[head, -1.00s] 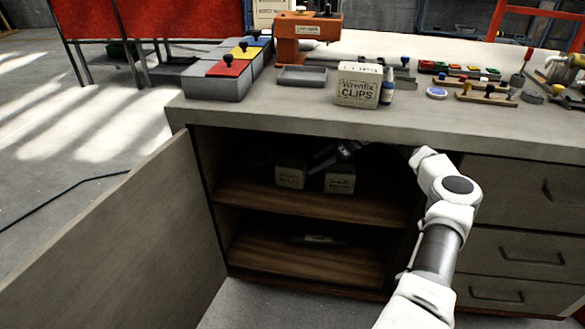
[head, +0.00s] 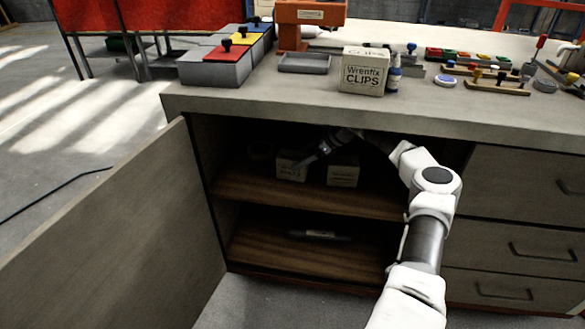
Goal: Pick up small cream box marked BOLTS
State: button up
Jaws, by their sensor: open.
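Two small cream boxes stand side by side on the upper shelf inside the open cabinet. They are the left box (head: 289,173) and the right box (head: 343,176). Their labels are too small and dark to read, so I cannot tell which is marked BOLTS. My gripper (head: 304,161) reaches into the cabinet from the right, above the shelf. Its open fingers point down and left and overlap the upper right of the left box in the head view. I cannot tell whether they touch it. Nothing shows held between them.
The upper shelf (head: 300,199) has bare room in front of the boxes. A dark round thing (head: 261,150) sits left of them. The countertop (head: 300,98) hangs low over my arm. The open door (head: 110,225) stands at the left. A larger CLIPS box (head: 363,72) is on top.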

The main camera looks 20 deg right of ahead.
aim_at(292, 164)
jog(key=b+x, duration=0.1)
jog(key=x, duration=0.3)
jog(key=shift+a+f, duration=0.15)
jog(key=shift+f, duration=0.1)
jog(key=shift+c, duration=0.2)
jog(key=shift+w+r, duration=0.1)
jog(key=shift+r, duration=0.05)
grip_shut()
